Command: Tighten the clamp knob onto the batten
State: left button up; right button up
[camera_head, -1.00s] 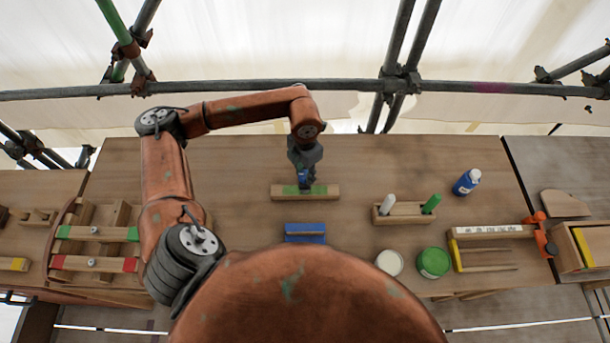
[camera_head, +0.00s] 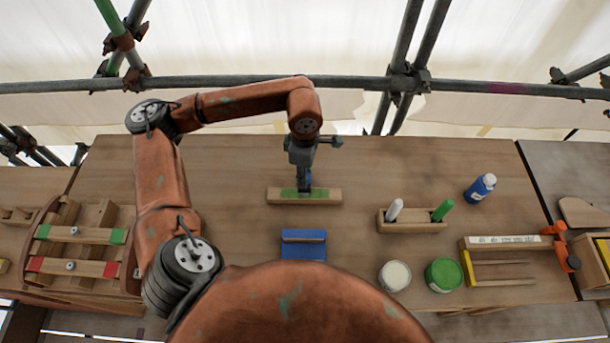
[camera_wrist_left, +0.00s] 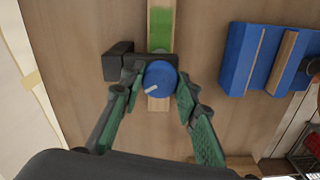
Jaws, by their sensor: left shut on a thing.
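The batten (camera_head: 326,196) is a light wooden bar with a green band in its middle, lying across the table. It also shows in the left wrist view (camera_wrist_left: 160,103). A round blue knob (camera_wrist_left: 160,78) with a pale pointer mark sits on a black clamp (camera_wrist_left: 118,63), which lies over the batten beside the green band. My left gripper (camera_wrist_left: 160,84) has its green-padded fingers on either side of the knob and is shut on it. In the head view my left gripper (camera_head: 304,178) is over the batten and mostly hides the knob and clamp. My right gripper is not in view.
A blue block with a wooden strip (camera_head: 304,252) lies in front of the batten. To the right are a marker holder (camera_head: 412,226), a blue bottle (camera_head: 481,187), a white pot (camera_head: 395,275), a green pot (camera_head: 443,274) and an orange clamp (camera_head: 563,247). Wooden racks (camera_head: 75,250) stand left.

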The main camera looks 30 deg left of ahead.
pick_arm(q)
jog(key=shift+s+f+m+b, duration=0.25)
jog(key=shift+m+b, duration=0.15)
jog(key=shift+m, duration=0.4)
jog(key=o, duration=1)
jog(key=shift+r, duration=0.15)
jog(key=shift+o, duration=0.8)
jog(key=shift+w, duration=0.1)
jog(key=shift+r, duration=0.1)
notch_tip(320, 180, up, 12)
